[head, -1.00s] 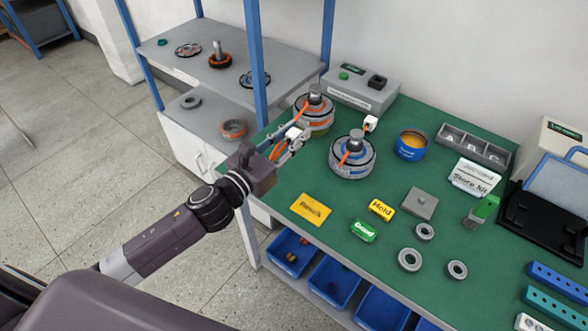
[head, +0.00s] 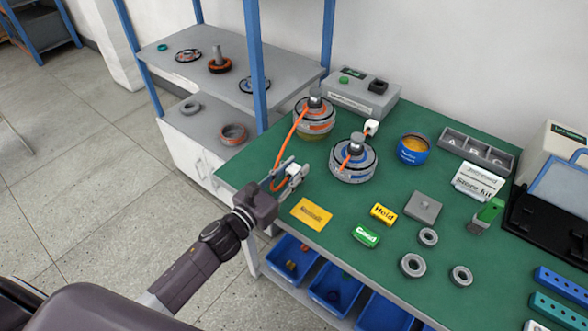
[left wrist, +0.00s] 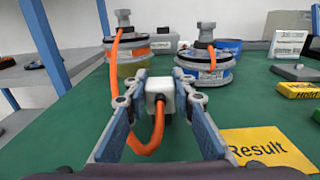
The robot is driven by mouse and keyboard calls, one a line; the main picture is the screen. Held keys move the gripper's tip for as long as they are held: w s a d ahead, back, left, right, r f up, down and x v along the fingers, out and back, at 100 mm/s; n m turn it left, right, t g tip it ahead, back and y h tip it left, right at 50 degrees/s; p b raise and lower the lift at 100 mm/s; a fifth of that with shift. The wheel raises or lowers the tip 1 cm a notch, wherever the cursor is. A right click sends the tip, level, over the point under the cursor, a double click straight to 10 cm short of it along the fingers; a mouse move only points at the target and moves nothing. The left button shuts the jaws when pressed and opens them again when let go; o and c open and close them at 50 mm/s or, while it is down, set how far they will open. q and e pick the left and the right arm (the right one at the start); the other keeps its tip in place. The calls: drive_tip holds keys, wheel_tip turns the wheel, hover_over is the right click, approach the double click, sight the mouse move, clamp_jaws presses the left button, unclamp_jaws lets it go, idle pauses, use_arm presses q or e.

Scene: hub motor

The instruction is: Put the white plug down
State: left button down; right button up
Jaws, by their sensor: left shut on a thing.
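My left gripper (head: 284,177) is shut on the white plug (head: 293,169) over the green bench top, near its front left edge. In the left wrist view the white plug (left wrist: 160,91) sits between the fingertips. An orange cable (left wrist: 157,135) hangs from the plug in a loop and runs back to the orange-banded hub motor (head: 315,120). I cannot tell whether the plug touches the bench. A second hub motor (head: 353,163), blue-banded, stands to the right, with its own white plug (head: 371,127) behind it. My right gripper is not in view.
A yellow card (head: 312,213) lies just right of my gripper. Yellow and green blocks, rings and a grey plate lie farther right on the bench (head: 330,194). A grey tester box (head: 360,92) stands at the back. Bare green surface surrounds the gripper's front.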

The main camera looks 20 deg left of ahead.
use_arm(q)
drive_tip(key=shift+f, duration=0.2)
drive_tip(key=c, duration=1.6)
unclamp_jaws()
drive_tip(key=shift+r, duration=0.1)
drive_tip(key=shift+r, duration=0.15)
drive_tip(key=shift+s, duration=0.25)
drive_tip(key=b+v, duration=0.2)
drive_tip(key=v, duration=0.8)
drive_tip(key=shift+v, duration=0.8)
